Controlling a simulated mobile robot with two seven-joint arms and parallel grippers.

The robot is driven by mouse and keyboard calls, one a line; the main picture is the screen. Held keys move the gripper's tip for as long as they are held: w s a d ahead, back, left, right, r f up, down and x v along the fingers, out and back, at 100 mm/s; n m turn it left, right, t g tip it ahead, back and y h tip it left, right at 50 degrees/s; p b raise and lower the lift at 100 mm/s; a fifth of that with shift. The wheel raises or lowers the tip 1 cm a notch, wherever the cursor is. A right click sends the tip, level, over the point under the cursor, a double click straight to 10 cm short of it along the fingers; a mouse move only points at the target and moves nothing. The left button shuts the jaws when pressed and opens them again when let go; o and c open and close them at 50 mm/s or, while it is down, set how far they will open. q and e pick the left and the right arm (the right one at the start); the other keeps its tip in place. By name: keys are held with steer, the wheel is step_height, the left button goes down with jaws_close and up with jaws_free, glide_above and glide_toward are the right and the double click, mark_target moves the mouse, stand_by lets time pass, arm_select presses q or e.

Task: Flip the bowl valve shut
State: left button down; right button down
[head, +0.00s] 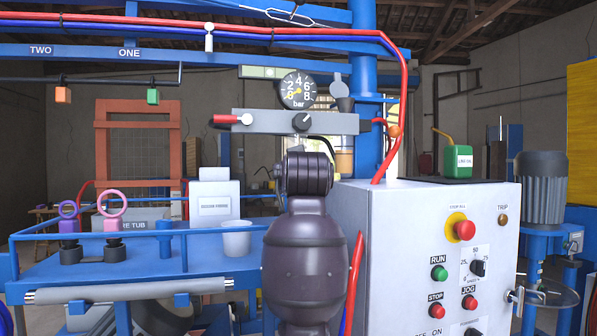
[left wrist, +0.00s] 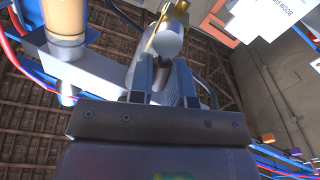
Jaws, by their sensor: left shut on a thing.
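A grey valve bar (head: 260,122) hangs below the round pressure gauge (head: 298,90) in the head view. It carries a red-handled lever (head: 227,120) at its left and a black valve knob (head: 303,122) right of its middle. No bowl label is readable, so I cannot tell which is the bowl valve. My left gripper (head: 297,146) reaches up just under the black knob, mostly hidden by its own wrist. In the left wrist view, its fingers (left wrist: 162,82) are close together, shut on a small part, below a pale grey cylinder (left wrist: 168,43). My right gripper is out of view.
A white control cabinet (head: 390,230) with buttons stands to the right of the arm. A red hose (head: 397,100) runs down the blue column beside the valve bar. A blue bench (head: 120,268) with a white cup (head: 237,240) is at left.

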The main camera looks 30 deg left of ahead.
arm_select(q)
steer(key=shift+w+d+r+m, duration=0.1)
steer(key=shift+w+d+m, duration=0.1)
steer(key=shift+m, duration=0.6)
steer(key=shift+w+d+r+m, duration=0.1)
steer(key=shift+w+m, duration=0.05)
steer(key=shift+m, duration=0.65)
steer(key=c, duration=1.1)
jaws_free()
steer(key=b+v, duration=0.1)
steer(key=v, duration=0.4)
steer(key=b+v, duration=0.1)
steer(key=v, duration=0.4)
steer(key=shift+s+d+r+b, duration=0.25)
steer(key=shift+s+d+b, duration=0.05)
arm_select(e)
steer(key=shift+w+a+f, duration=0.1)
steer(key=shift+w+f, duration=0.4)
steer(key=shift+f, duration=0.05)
